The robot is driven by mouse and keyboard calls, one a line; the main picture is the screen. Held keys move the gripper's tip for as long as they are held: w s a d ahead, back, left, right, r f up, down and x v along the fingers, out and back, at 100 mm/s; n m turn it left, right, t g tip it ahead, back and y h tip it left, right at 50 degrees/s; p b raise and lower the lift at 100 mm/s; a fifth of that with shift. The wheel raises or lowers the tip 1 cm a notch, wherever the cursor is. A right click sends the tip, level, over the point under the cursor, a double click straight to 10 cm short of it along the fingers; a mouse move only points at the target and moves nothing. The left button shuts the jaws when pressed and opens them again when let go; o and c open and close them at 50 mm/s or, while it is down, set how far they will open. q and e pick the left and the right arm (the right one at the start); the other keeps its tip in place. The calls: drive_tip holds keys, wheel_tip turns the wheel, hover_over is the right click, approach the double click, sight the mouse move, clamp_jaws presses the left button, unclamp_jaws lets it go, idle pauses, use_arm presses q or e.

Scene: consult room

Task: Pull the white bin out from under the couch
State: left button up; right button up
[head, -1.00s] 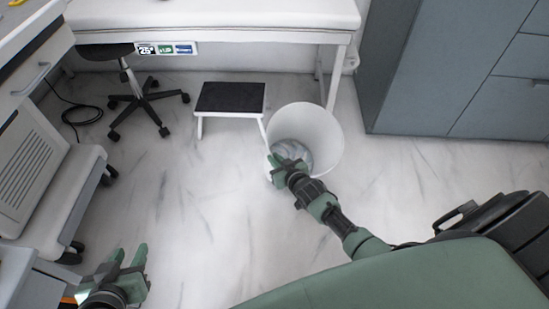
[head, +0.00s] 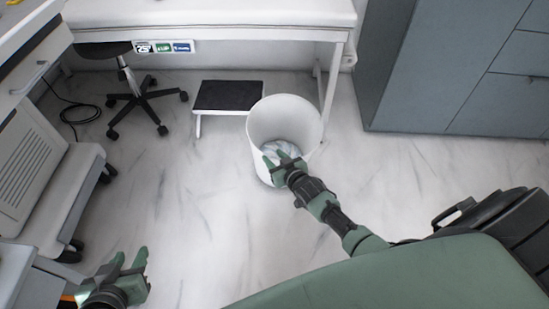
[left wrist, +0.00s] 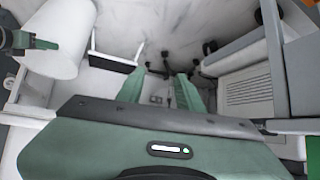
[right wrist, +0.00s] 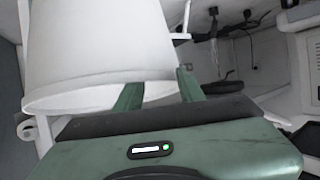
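The white bin (head: 290,115) stands on the marble floor in front of the white couch (head: 210,14), near its right leg, with pale crumpled contents inside. My right gripper (head: 278,163) is at the near side of the bin. In the right wrist view the bin (right wrist: 95,45) fills the upper left, and the fingers (right wrist: 158,90) are spread apart at its rim; I cannot tell whether they touch it. My left gripper (head: 130,262) is open and empty, low at the left. The bin (left wrist: 55,40) also shows in the left wrist view.
A step stool (head: 228,95) with a black top stands just left of the bin. A wheeled stool (head: 146,98) is further left. A grey cabinet (head: 450,75) stands at the right, and a white cart (head: 50,190) at the left. The central floor is clear.

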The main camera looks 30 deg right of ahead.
drive_tip(key=shift+s+f, duration=0.15)
drive_tip(key=shift+s, duration=0.05)
